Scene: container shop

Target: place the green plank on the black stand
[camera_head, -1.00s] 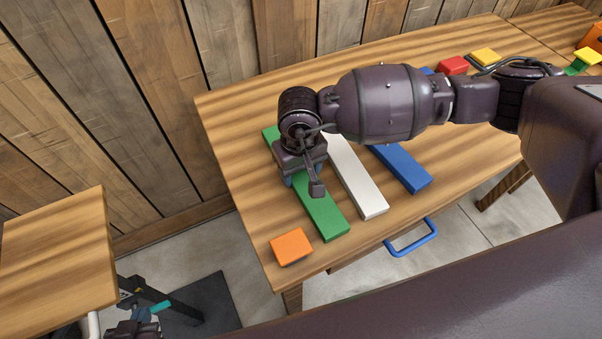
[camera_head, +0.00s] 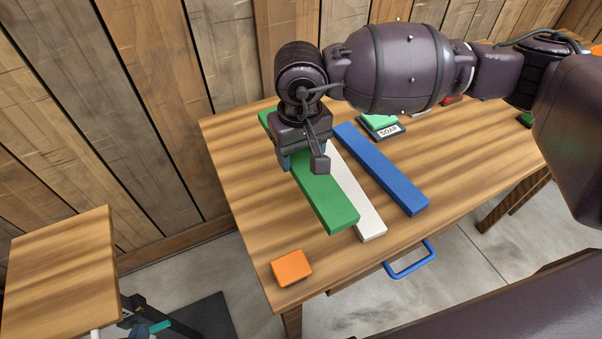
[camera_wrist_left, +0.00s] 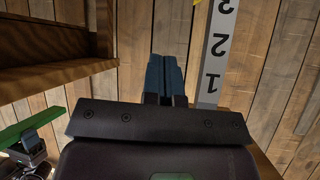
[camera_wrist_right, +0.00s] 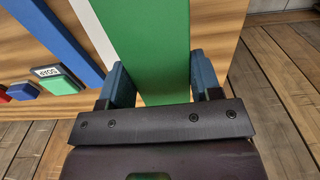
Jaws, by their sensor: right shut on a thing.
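The green plank (camera_head: 326,202) is held a little above the wooden table, overlapping the white plank in the head view. My right gripper (camera_head: 304,160) is shut across it near its middle; the right wrist view shows the green plank (camera_wrist_right: 150,50) between the two blue fingers. In the left wrist view my left gripper (camera_wrist_left: 167,75) has its fingers together, with nothing between them. That view also shows the green plank (camera_wrist_left: 30,125) at the left edge. I cannot clearly identify the black stand; a dark flat piece (camera_head: 205,318) lies on the floor at the lower left.
A white plank (camera_head: 360,205) and a blue plank (camera_head: 382,170) lie on the table (camera_head: 240,170). An orange block (camera_head: 291,267) sits near its front corner. A soap box (camera_head: 385,130) is farther back. A smaller wooden table (camera_head: 60,260) stands left. A numbered post (camera_wrist_left: 213,55) shows in the left wrist view.

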